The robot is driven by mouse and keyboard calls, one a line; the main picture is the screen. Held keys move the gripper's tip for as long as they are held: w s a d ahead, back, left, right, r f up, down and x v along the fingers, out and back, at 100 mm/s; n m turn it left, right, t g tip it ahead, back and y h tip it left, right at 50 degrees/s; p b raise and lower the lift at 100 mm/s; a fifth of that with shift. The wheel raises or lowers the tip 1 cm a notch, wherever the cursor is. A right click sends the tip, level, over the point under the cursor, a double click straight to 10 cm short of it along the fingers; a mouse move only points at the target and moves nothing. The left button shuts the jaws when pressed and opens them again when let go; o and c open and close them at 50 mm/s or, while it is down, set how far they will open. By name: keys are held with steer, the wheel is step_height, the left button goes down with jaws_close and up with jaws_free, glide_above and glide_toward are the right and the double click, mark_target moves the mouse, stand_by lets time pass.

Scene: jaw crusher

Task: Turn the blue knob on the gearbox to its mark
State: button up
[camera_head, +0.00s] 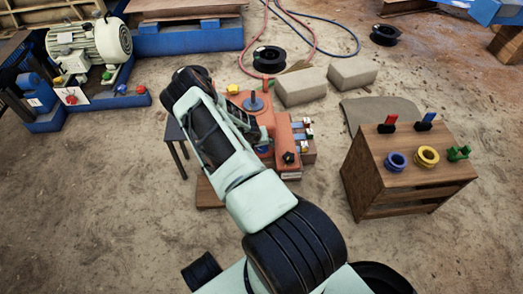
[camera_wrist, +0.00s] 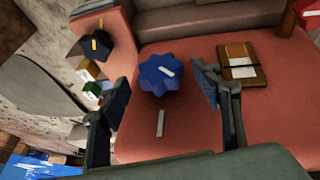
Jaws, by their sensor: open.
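The blue knob (camera_wrist: 150,82) is lobed, with a short white line on its top. It sits on the orange gearbox (camera_wrist: 250,115), seen from above in the wrist view. My gripper (camera_wrist: 160,88) is open, with one finger on each side of the knob and visible gaps to both.
A black knob (camera_wrist: 92,46) with a yellow line is on the gearbox's side. A brown plate (camera_wrist: 242,67) lies right of the right finger. In the head view, a wooden stand (camera_head: 405,185) with coloured rings is at right, pale blocks (camera_head: 300,87) behind.

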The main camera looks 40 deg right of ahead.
steer(key=shift+b+x, duration=0.3)
steer(key=shift+x, duration=1.2)
steer(key=shift+c, duration=0.6)
steer(key=c, duration=1.1)
